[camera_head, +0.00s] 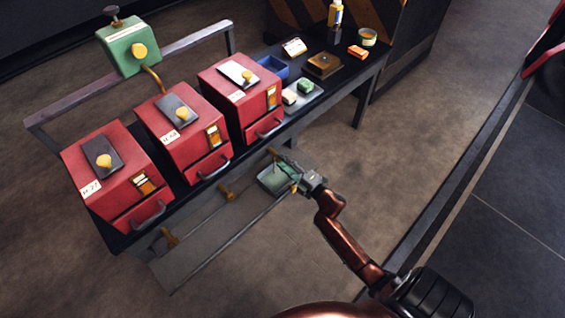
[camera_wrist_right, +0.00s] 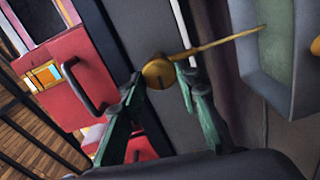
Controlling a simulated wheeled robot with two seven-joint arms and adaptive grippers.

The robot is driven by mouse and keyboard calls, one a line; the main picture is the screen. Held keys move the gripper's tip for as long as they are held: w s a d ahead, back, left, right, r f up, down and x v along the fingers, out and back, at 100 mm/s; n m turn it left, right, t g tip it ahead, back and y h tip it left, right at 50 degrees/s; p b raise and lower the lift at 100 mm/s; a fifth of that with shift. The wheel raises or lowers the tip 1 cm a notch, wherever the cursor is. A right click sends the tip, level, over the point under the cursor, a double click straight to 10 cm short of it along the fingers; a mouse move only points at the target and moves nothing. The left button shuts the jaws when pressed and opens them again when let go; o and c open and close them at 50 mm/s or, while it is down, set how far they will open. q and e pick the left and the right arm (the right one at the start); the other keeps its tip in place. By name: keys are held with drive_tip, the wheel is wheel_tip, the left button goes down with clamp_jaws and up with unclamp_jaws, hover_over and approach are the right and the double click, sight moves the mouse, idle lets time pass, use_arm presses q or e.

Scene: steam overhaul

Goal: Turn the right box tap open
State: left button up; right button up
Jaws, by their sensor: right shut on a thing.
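The right red box (camera_head: 238,95) stands at the right end of a row of three on the dark bench. Its brass tap (camera_head: 272,152) sits below the box's front, partly hidden by my gripper. My right gripper (camera_head: 286,171) reaches in from the lower right at that tap. In the wrist view, its green fingers (camera_wrist_right: 163,80) stand on either side of the brass tap (camera_wrist_right: 157,73), shut on it. A thin brass lever (camera_wrist_right: 215,45) runs from the tap toward the upper right. My left gripper is not in view.
Two more red boxes (camera_head: 178,125) stand to the left, with brass taps (camera_head: 228,193) below. A grey tray (camera_head: 268,181) lies beneath my gripper. A green box (camera_head: 130,45) stands behind. Small items and a blue bin (camera_head: 272,67) are on the bench's right.

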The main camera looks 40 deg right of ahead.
drive_tip(key=shift+f+n, duration=0.1)
drive_tip(key=shift+n, duration=0.3)
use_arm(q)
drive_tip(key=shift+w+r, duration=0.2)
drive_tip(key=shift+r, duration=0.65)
use_arm(e)
drive_tip(key=shift+n, duration=0.3)
drive_tip(key=o, duration=1.2)
drive_tip(key=shift+c, duration=0.2)
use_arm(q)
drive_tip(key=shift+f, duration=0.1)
